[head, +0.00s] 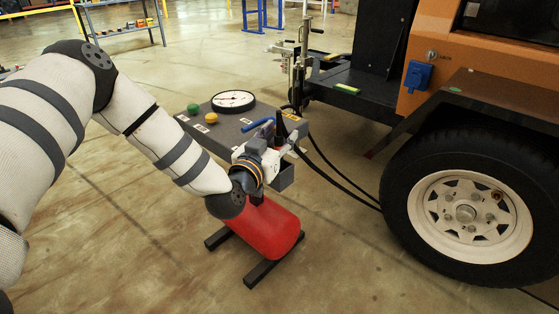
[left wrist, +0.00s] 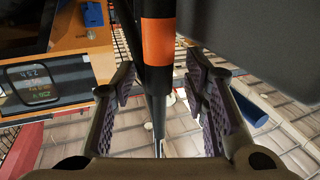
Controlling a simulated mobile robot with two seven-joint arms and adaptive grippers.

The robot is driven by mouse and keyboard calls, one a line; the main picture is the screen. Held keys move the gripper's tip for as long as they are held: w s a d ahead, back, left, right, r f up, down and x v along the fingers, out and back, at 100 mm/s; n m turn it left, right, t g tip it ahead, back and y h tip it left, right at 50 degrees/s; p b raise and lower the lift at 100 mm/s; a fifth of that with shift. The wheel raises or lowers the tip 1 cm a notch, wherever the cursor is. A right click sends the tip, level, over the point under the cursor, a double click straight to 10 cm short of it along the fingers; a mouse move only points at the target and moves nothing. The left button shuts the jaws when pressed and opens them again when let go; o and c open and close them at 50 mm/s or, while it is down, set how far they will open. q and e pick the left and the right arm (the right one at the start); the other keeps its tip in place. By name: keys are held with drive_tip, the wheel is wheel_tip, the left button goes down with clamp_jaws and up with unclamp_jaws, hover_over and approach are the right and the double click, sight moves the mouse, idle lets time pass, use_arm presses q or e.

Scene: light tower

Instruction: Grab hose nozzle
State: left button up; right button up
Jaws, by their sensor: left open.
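The hose nozzle (left wrist: 158,90) is a dark, upright shaft with an orange band (left wrist: 158,41) in the left wrist view. It runs down the middle of the picture, between my two finger pads. My left gripper (left wrist: 160,100) is open, with one finger on each side of the shaft and gaps showing on both sides. In the head view, my left gripper (head: 281,143) is at the right edge of the grey panel, and it and my wrist partly hide the nozzle there.
The grey panel (head: 213,128) carries a round gauge (head: 233,100), green and yellow buttons and a blue lever (head: 257,124). A red cylinder (head: 268,230) stands below my wrist. Black hoses (head: 340,176) run right towards the orange trailer's wheel (head: 467,208). The floor at front left is open.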

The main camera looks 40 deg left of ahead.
use_arm(q)
clamp_jaws()
